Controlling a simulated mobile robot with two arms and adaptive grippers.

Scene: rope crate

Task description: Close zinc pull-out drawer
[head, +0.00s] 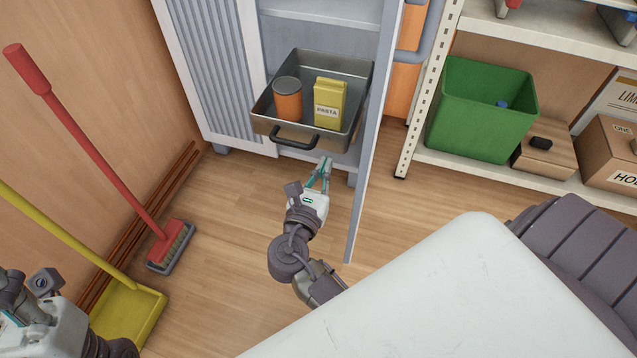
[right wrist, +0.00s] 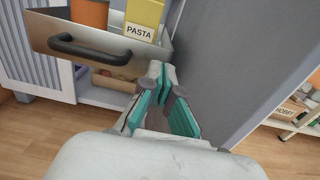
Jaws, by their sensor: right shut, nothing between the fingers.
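The zinc pull-out drawer (head: 357,90) is a grey metal tray standing out of the white cabinet. It has a dark bar handle (head: 293,139) on its front. An orange can (head: 288,104) and a yellow pasta box (head: 328,100) stand inside it. My right gripper (head: 323,166) is shut and empty, just in front of the drawer's front and right of the handle. In the right wrist view the teal fingers (right wrist: 165,84) are apart from the handle (right wrist: 90,50). My left gripper (head: 45,335) shows only partly at the lower left; its fingers cannot be made out.
The cabinet door (head: 371,140) stands open right of the drawer, close to my right gripper. A shelf rack with a green bin (head: 480,110) and a cardboard box (head: 612,152) is at the right. A red broom (head: 95,150) and yellow dustpan (head: 127,312) are at the left.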

